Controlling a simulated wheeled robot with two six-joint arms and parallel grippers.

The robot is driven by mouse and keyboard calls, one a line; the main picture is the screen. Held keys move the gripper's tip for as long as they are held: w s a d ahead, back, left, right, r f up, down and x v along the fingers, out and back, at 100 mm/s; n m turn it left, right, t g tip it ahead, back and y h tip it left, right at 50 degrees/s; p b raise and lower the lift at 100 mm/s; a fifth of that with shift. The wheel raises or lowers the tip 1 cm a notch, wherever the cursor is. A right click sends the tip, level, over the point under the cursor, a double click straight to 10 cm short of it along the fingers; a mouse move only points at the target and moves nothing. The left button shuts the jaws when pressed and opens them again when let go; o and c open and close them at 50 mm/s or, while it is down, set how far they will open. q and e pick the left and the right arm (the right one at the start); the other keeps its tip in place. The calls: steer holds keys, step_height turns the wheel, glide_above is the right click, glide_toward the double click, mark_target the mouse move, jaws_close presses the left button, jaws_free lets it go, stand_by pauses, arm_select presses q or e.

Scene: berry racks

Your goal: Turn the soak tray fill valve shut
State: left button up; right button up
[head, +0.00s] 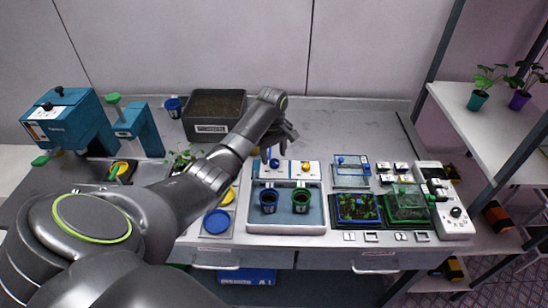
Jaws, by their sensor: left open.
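The soak tray (312,222) is a shallow grey-blue tray on the bench, holding a blue pot (268,201) and a green pot (301,200). A white panel (292,173) stands along its back edge, with a blue handle (274,164) on the left and a yellow knob (305,167) on the right. I cannot read its labels, so which one is the fill valve is unclear. My left gripper (281,143) is open and hangs just above and behind the blue handle, apparently holding nothing. The fingertips are small and partly hidden. My right gripper is out of view.
A soil bin (213,134) stands behind my left arm. Lidded clear boxes (352,170) and plant trays (406,202) stand right of the soak tray, beside a white control strip (455,212). Blue and yellow discs (216,221) lie to its left. The back right bench is clear.

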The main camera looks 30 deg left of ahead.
mark_target(274, 164)
arm_select(q)
steer(key=shift+f, duration=1.4)
steer(key=shift+c, duration=0.2)
steer(key=c, duration=0.9)
